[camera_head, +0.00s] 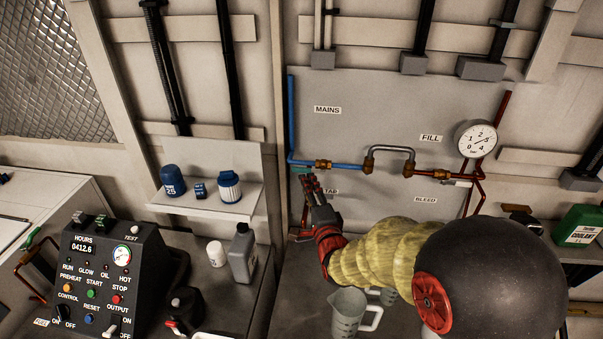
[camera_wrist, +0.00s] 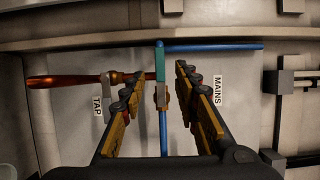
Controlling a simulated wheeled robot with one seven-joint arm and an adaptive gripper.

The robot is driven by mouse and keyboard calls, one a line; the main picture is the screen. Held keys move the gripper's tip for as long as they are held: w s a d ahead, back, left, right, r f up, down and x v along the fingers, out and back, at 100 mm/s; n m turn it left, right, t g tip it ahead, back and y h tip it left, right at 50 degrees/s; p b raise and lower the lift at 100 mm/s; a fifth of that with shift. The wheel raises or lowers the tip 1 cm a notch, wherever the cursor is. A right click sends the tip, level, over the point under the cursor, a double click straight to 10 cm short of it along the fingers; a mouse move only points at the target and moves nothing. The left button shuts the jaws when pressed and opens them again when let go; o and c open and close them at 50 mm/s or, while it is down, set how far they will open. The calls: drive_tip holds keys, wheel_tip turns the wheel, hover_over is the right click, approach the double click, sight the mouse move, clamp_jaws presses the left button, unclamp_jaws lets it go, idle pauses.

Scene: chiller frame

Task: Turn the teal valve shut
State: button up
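The teal valve handle (camera_wrist: 160,62) shows in the wrist view as a short bar lying along the blue pipe, above its brass body (camera_wrist: 162,97). In the head view, a small teal part (camera_head: 301,170) shows just left of the brass fitting (camera_head: 323,164), beside my fingertips. My gripper (camera_head: 308,179) reaches up to the pipe panel. In the wrist view my gripper (camera_wrist: 160,72) is open, one finger on each side of the handle, with gaps visible on both sides. The handle's depth relative to the fingertips is hard to tell.
The blue pipe (camera_head: 291,115) turns right under the MAINS label (camera_head: 327,110). A grey bypass loop (camera_head: 390,150) and pressure gauge (camera_head: 477,139) are to the right. A red tap pipe (camera_wrist: 65,80) lies left in the wrist view. A measuring jug (camera_head: 348,312) stands below my arm.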

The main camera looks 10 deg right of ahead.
sight(301, 171)
drive_tip(key=w, duration=0.7)
drive_tip(key=shift+w, duration=0.15)
drive_tip(key=c, duration=0.8)
clamp_jaws()
